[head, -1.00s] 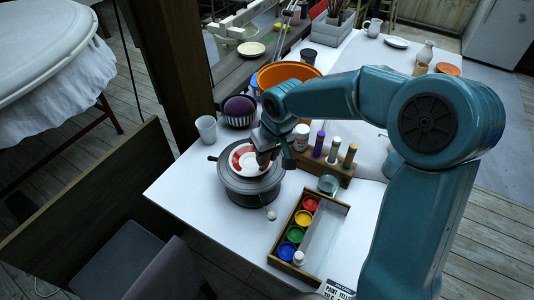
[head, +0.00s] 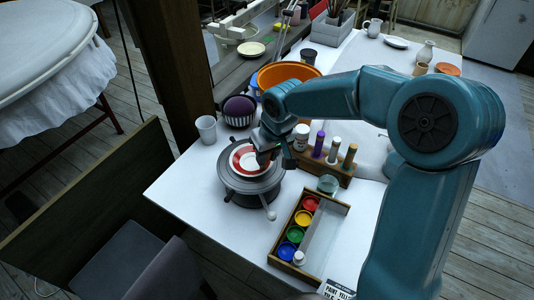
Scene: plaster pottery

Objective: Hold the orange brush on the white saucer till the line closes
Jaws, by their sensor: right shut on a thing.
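The white saucer (head: 249,160) lies on a dark grey turntable (head: 238,184) near the left part of the white table. A red band runs around the saucer and looks nearly continuous in the part I can see. My right gripper (head: 265,151) is over the saucer's right side and is shut on the orange brush. The brush is almost wholly hidden by the gripper, so I cannot make out its tip. The gripper also covers part of the saucer's right rim. My left gripper is not in view.
A wooden rack (head: 337,172) with purple, white and gold handles stands right of the turntable. A paint box (head: 328,238) with several coloured pots lies in front.

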